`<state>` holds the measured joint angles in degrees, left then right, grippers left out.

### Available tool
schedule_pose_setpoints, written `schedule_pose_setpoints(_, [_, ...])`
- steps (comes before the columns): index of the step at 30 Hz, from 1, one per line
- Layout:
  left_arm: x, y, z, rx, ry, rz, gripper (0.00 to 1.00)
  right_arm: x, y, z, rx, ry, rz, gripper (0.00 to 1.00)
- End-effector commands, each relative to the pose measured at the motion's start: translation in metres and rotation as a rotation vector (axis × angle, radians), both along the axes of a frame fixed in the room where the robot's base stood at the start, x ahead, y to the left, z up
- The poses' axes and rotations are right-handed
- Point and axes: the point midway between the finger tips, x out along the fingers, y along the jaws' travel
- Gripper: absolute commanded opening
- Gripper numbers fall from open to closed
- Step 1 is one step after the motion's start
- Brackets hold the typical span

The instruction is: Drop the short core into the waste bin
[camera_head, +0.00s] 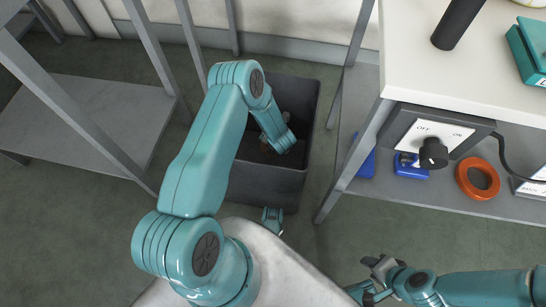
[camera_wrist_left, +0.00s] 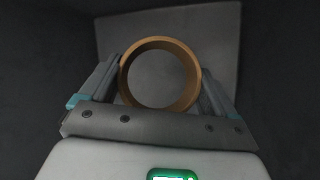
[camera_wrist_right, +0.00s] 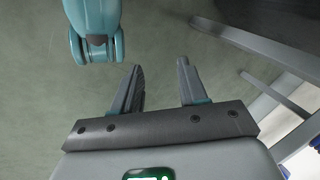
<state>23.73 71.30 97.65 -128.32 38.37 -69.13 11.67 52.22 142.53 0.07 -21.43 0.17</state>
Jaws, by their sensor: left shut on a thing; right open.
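The short core is a brown, hollow ring (camera_wrist_left: 194,80) in the left wrist view, held between the two fingers of my left gripper (camera_wrist_left: 160,72). In the head view my left arm reaches down into the dark grey waste bin (camera_head: 268,187), with the gripper inside its walls. The core is mostly hidden by the arm and shadow there. In the left wrist view dark surfaces surround the core. My right gripper (camera_head: 374,265) is open and empty at the lower right, over the floor.
A white-topped bench (camera_head: 450,70) stands to the right of the bin. A grey metal frame with a low shelf (camera_head: 90,115) stands left of the bin.

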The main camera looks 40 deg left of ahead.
Motion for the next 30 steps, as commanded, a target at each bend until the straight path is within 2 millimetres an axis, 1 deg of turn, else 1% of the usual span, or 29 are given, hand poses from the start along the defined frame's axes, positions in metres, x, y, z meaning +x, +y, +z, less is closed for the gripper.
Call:
schedule_pose_setpoints(1, [-0.001, 0.000, -0.020, -0.001, 0.002, 0.001, 0.57, 0.004, -0.001, -0.011, -0.003, -0.015, -0.001, 0.43])
schedule_pose_setpoints(3, [0.000, 0.000, -0.031, 0.000, 0.000, 0.000, 0.57, 0.009, -0.001, -0.016, -0.006, -0.029, -0.003, 0.43])
schedule_pose_setpoints(11, [0.000, 0.000, -0.053, 0.000, 0.001, 0.000, 0.57, 0.016, -0.003, -0.024, -0.011, -0.056, -0.006, 0.43])
schedule_pose_setpoints(16, [0.000, 0.000, -0.083, 0.000, 0.000, 0.002, 0.57, 0.026, -0.005, -0.039, -0.017, -0.087, -0.010, 0.43])
schedule_pose_setpoints(18, [0.000, 0.000, -0.088, 0.000, 0.000, 0.001, 0.57, 0.029, -0.005, -0.040, -0.018, -0.096, -0.011, 0.43])
schedule_pose_setpoints(24, [0.000, 0.000, -0.085, 0.000, 0.000, 0.001, 0.57, 0.029, -0.005, -0.037, -0.019, -0.097, -0.011, 0.43])
schedule_pose_setpoints(30, [0.000, 0.000, -0.090, 0.001, -0.001, 0.001, 0.57, 0.031, -0.006, -0.043, -0.021, -0.106, -0.013, 0.43])
